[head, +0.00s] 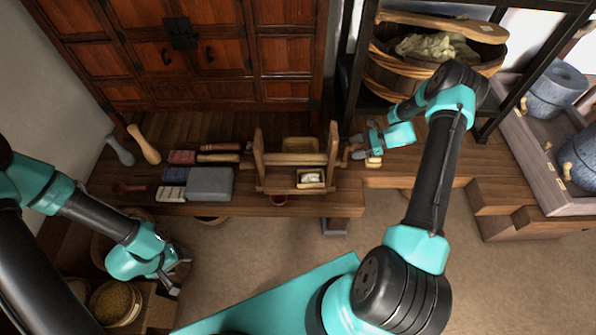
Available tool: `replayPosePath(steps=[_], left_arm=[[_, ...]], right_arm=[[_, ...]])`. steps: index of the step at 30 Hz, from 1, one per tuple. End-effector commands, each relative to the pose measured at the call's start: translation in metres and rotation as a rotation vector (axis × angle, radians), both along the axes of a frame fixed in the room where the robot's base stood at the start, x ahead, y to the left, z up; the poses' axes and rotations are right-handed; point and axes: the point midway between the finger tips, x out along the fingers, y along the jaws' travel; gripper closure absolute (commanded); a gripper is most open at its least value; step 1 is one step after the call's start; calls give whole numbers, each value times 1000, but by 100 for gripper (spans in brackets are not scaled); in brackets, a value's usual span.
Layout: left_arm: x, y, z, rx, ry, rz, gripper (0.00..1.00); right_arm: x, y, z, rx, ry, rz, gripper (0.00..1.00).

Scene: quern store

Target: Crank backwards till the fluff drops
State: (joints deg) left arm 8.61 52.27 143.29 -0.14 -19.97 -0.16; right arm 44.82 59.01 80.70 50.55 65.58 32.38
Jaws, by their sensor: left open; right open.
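A wooden frame with two uprights and rollers (295,159) stands on the low wooden bench. Its crank (347,152) sticks out at its right side. White fluff (311,177) shows in a small wooden box at the front right of the frame. My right gripper (358,147) is open at the crank end; I cannot tell whether it touches the crank. My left gripper (175,273) is open and empty, low at the left, in front of the bench and far from the frame.
A wooden tub (435,62) stands on a rack behind my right arm. Grey stone querns (556,88) sit at the far right.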

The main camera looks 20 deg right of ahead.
Motion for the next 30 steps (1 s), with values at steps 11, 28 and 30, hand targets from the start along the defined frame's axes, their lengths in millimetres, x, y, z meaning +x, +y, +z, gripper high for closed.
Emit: replayPosePath(steps=[11,28,30], left_arm=[[0,0,0,0,0,0,40],[0,0,0,0,0,0,40],[0,0,0,0,0,0,40]], right_arm=[[-8,-19,10,-1,-2,-1,34],[-24,-54,29,0,0,-1,34],[-25,-57,30,0,0,-1,34]])
